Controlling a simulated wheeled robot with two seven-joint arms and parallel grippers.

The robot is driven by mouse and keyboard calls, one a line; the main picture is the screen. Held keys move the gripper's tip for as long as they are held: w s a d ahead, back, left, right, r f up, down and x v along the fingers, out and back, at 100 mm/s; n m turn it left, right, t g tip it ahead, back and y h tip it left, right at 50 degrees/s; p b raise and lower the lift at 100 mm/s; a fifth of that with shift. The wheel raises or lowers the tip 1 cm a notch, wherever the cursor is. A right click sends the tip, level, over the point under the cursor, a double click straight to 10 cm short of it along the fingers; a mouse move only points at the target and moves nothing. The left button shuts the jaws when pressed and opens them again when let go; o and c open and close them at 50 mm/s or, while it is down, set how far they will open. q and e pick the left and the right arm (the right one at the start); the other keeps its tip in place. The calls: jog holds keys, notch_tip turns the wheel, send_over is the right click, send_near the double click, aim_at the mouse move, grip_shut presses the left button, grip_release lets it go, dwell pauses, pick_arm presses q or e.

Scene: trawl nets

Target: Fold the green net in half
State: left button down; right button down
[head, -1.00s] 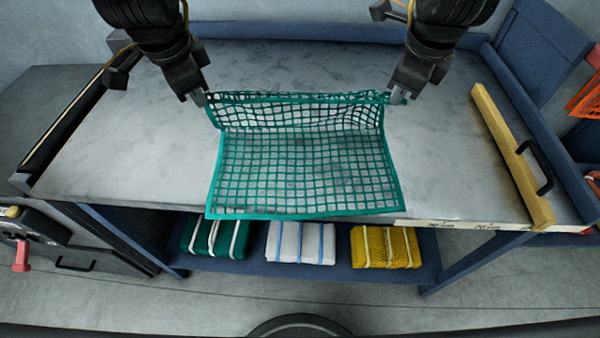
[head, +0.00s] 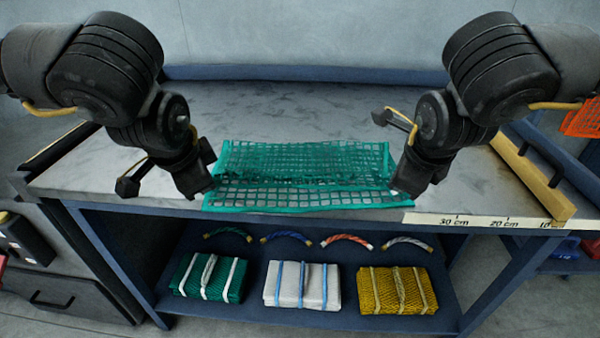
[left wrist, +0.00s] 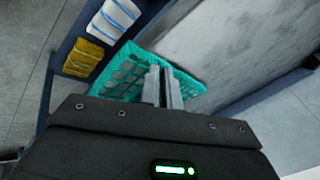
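The green net (head: 303,163) lies on the grey table at its front edge, its far part drawn over toward the near part so that two layers overlap in front. My left gripper (head: 209,191) is at the net's near left corner, shut with net between its fingers. In the left wrist view its fingers (left wrist: 163,86) are close together, with the net (left wrist: 125,74) on both sides. My right gripper (head: 396,192) is low at the near right corner and appears shut on the net's edge; its fingertips are small and partly hidden.
A yellow bar with a dark handle (head: 530,173) lies on the table's right side, near a scale strip (head: 480,221) on the front edge. On the shelf below are green (head: 208,277), white (head: 302,285) and yellow (head: 398,290) net bundles and several short ropes. The table behind the net is clear.

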pick_arm(q)
jog(key=shift+a+f, duration=0.1)
jog(key=shift+a, duration=0.05)
pick_arm(e)
jog(key=shift+s+d+f, duration=0.1)
jog(key=shift+d, duration=0.05)
pick_arm(q)
jog(key=c, duration=1.3)
grip_release()
pick_arm(e)
jog(key=c, duration=1.3)
grip_release()
